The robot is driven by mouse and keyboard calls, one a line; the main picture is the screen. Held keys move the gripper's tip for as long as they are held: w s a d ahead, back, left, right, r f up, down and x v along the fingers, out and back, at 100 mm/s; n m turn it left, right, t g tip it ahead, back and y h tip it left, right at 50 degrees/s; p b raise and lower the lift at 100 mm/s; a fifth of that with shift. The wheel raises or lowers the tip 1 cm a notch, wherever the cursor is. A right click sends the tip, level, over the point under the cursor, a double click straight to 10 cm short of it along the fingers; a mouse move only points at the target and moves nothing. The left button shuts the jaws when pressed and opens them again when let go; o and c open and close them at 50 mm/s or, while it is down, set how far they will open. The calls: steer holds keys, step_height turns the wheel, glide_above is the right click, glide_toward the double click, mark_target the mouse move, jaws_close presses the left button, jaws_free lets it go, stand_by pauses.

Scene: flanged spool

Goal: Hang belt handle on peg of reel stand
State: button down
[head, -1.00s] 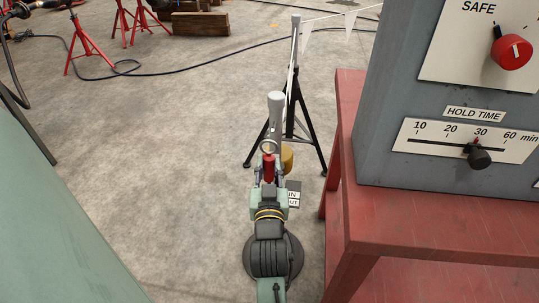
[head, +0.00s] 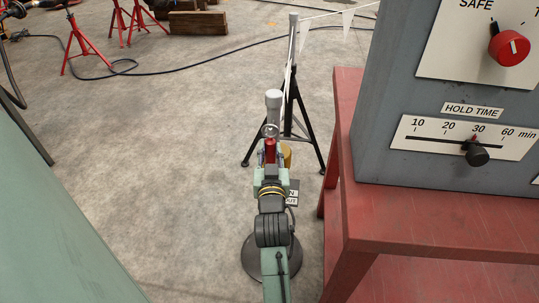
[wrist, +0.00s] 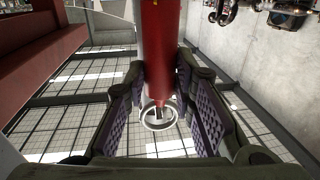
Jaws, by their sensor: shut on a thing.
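My gripper (wrist: 165,112) is shut on the red handle (wrist: 165,45), which lies between its purple-padded fingers in the wrist view. In the head view the red handle (head: 270,150) stands at the end of my arm. A pale metal ring (wrist: 158,118) is at the handle's end; it also shows in the head view (head: 270,131). The ring overlaps a grey post (head: 273,102) with a wider cap; I cannot tell whether they touch. I cannot make out a peg. A black tripod stand (head: 288,110) with a pale upright is farther back.
A red bench (head: 420,220) bearing a grey control cabinet (head: 400,90) stands close on the right. A green surface (head: 50,220) fills the lower left. A yellow object (head: 286,155) is partly hidden beside the handle. A pennant line (head: 330,16) runs right from the tripod.

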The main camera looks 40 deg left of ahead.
steer(key=shift+w+a, duration=0.3)
steer(key=shift+w, duration=0.15)
steer(key=shift+w+a+f, duration=0.4)
steer(key=shift+w+f, duration=0.1)
steer(key=shift+w, duration=0.15)
steer(key=c, duration=1.3)
jaws_free()
steer(key=v, duration=0.7)
steer(key=shift+s+d, duration=0.15)
steer(key=shift+d, duration=0.05)
steer(key=shift+r, duration=0.1)
